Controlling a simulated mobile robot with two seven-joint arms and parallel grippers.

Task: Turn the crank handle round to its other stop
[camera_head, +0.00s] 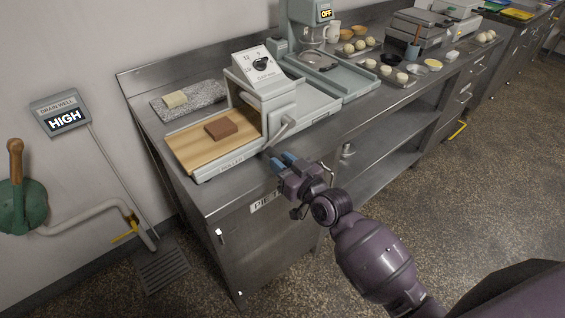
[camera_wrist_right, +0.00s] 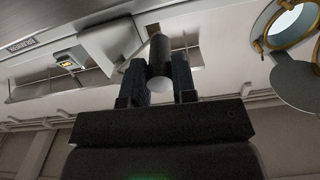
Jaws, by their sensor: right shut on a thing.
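The crank handle (camera_head: 281,131) is a pale grey arm on the front right side of the grey dough machine (camera_head: 266,92). It slants down and left from its pivot. My right gripper (camera_head: 282,160) is at its lower end, in front of the bench edge. In the right wrist view the fingers (camera_wrist_right: 160,83) stand on both sides of a dark cylindrical grip (camera_wrist_right: 158,52) with a pale round end, and are shut on it. The machine has a dial panel (camera_head: 260,66) on top and a wooden board (camera_head: 205,143) with a brown block (camera_head: 221,129). My left gripper is not in view.
The steel bench (camera_head: 232,203) with a cabinet front lies just behind and below my gripper. A stand mixer (camera_head: 301,32) and trays of dough balls stand to the right. A green wall device (camera_head: 22,207) and a HIGH display (camera_head: 66,121) are at left. The floor in front is clear.

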